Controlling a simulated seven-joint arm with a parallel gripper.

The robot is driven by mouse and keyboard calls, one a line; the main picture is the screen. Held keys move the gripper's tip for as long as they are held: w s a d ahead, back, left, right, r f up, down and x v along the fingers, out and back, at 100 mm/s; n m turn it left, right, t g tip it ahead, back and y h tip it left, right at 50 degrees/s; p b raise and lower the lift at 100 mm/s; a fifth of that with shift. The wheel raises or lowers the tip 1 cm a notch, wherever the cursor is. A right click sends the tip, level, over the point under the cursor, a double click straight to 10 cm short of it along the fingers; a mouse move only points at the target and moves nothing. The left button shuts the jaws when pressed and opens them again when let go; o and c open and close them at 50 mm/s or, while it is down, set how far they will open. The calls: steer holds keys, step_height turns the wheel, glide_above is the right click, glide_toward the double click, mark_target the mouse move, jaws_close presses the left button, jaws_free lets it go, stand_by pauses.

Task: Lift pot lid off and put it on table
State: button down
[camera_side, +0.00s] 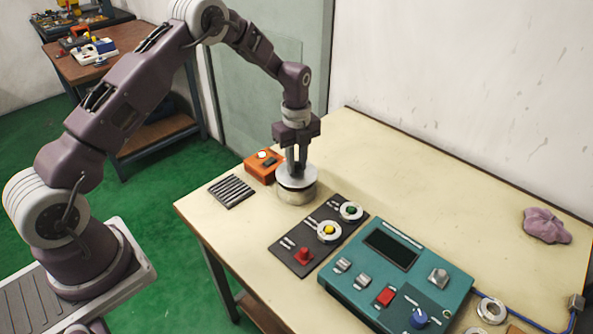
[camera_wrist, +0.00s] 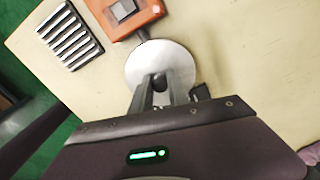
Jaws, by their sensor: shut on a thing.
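The pot (camera_side: 296,193) is a short round beige-grey vessel near the far left part of the table (camera_side: 420,185). Its lid (camera_side: 297,178) is a round pale metal disc, and it sits on top of the pot or very close above it; I cannot tell which. My gripper (camera_side: 297,170) points straight down over the lid's centre, shut on the lid's knob. In the wrist view the lid (camera_wrist: 160,57) hides the pot, and the fingers (camera_wrist: 158,84) close around the dark round knob (camera_wrist: 158,79).
An orange box (camera_side: 260,167) stands just behind the pot, and a dark slotted rack (camera_side: 231,191) lies to its left. A black button panel (camera_side: 305,245) and a teal console (camera_side: 395,275) are in front. Bare table lies right of the pot; a mauve cloth (camera_side: 546,225) is far right.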

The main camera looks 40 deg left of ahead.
step_height(320, 180, up, 7)
steer(key=shift+s+r, duration=0.15)
steer(key=s+f, duration=0.3)
steer(key=s, duration=0.1)
steer(key=s+f, duration=0.3)
steer(key=s, duration=0.2)
steer(key=s+f, duration=0.3)
steer(key=s, duration=0.2)
steer(key=shift+f, duration=0.8)
steer(key=shift+f, duration=0.65)
steer(key=shift+f, duration=0.75)
steer(key=c, duration=1.2)
jaws_free()
